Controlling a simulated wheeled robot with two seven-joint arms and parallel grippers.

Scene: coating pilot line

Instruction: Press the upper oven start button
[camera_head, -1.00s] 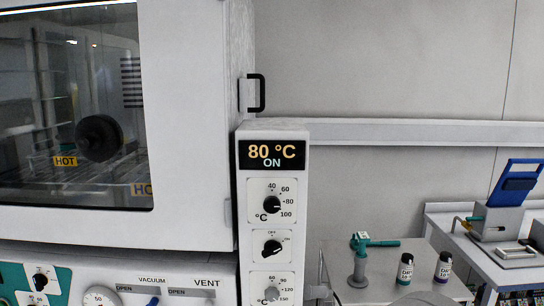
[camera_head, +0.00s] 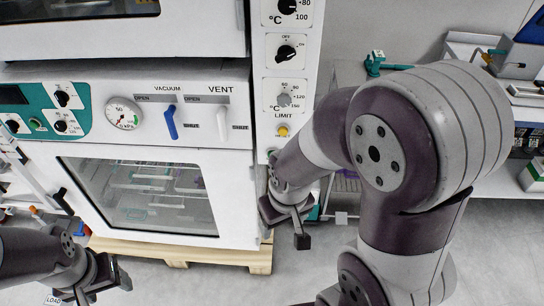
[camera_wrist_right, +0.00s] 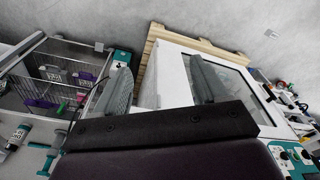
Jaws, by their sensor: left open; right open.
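The upper oven's narrow white control column (camera_head: 287,100) carries black knobs, a grey limit knob (camera_head: 284,100) and a yellow round button (camera_head: 283,131) below the word LIMIT. I cannot identify a start button by label; the foot of the column is partly hidden by my right arm. My right gripper (camera_head: 285,222) is open and empty, pointing down in front of the lower oven's right edge, below the yellow button and apart from it. Its two spread fingers also show in the right wrist view (camera_wrist_right: 162,88). My left gripper (camera_head: 103,284) is open and empty at the lower left, above the floor.
The lower vacuum oven (camera_head: 235,175) has a windowed door, a gauge (camera_head: 124,113), a blue vacuum lever (camera_head: 170,122) and a white vent lever (camera_head: 222,124). It stands on a wooden pallet (camera_head: 190,252). A wire basket cart (camera_wrist_right: 50,75) stands beside it. My right arm covers much of the right side.

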